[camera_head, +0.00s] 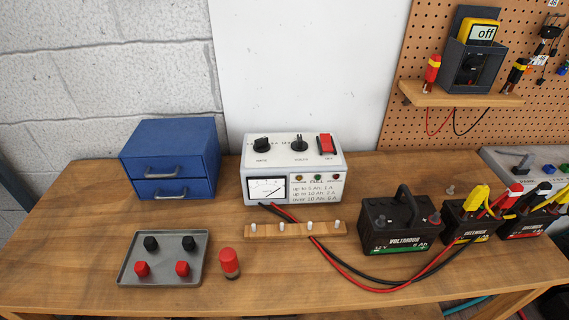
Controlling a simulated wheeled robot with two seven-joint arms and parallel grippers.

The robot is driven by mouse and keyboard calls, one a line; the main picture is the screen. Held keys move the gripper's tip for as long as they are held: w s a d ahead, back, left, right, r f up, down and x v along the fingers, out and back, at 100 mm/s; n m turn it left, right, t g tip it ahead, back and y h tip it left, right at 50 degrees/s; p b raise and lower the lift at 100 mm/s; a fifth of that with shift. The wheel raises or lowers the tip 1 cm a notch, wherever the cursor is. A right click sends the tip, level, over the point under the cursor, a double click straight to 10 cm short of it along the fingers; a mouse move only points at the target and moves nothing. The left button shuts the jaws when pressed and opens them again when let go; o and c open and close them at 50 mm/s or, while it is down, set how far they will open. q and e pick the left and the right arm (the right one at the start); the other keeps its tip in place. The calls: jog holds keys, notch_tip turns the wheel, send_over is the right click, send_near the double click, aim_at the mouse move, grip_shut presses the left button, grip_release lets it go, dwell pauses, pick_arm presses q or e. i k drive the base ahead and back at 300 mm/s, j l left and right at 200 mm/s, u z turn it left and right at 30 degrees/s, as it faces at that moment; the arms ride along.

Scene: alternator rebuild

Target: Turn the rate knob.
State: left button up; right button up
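A white charger box (293,166) stands on the wooden table against the wall. Its sloped top carries a wide black knob (262,144) at the left, a narrower black knob (299,144) in the middle and a red rocker switch (325,144) at the right. Small labels lie under them, too blurred to read surely, so I cannot tell for certain which is the rate knob. The front has a needle meter (266,188), small indicator lamps and printed text with amp-hour ratings. Neither of my grippers shows in the head view.
A blue drawer cabinet (169,158) stands left. A grey tray (137,277) with red and black caps, a red cylinder (229,263) and a pegged wooden strip (295,231) lie in front. Batteries, including a black one (398,224), and red and black cables (355,284) occupy the right.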

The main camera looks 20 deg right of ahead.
aim_at(262, 145)
jog(key=k+z, duration=0.15)
jog(key=z, duration=0.35)
jog(key=k+z, duration=0.1)
jog(key=z, duration=0.4)
jog(key=k+l+z, duration=0.15)
jog(key=z, duration=0.35)
jog(key=l+z, duration=0.15)
jog(key=z, duration=0.35)
jog(key=u, duration=1.4)
jog(key=k+j, duration=0.05)
